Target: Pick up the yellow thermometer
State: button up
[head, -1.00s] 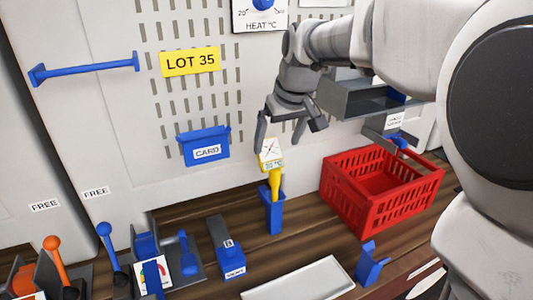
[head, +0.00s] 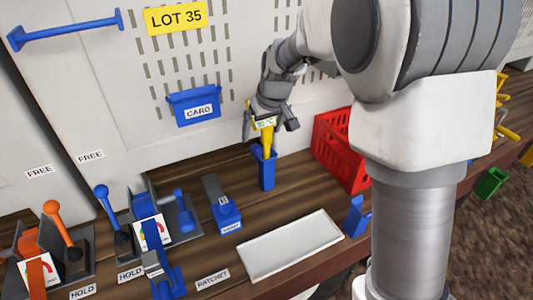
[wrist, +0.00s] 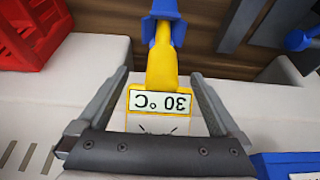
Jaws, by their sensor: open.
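The yellow thermometer (head: 266,136) stands upright with its lower end in a blue holder (head: 263,170) on the wooden bench. My gripper (head: 267,125) is around the thermometer's head from above. In the wrist view my gripper's fingers (wrist: 160,85) are open, one on each side of the head, with a gap on both sides. The blue holder also shows at the top of the wrist view (wrist: 165,10).
A red crate (head: 338,150) stands right of the holder. A white tray (head: 290,246) lies in front, and a blue-and-grey tool stand (head: 226,213) is to the left. A blue CARD pocket (head: 193,106) hangs on the panel behind. Lever stations (head: 150,215) fill the left bench.

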grip_shut()
dwell(0.5)
jog(key=shift+r, duration=0.1)
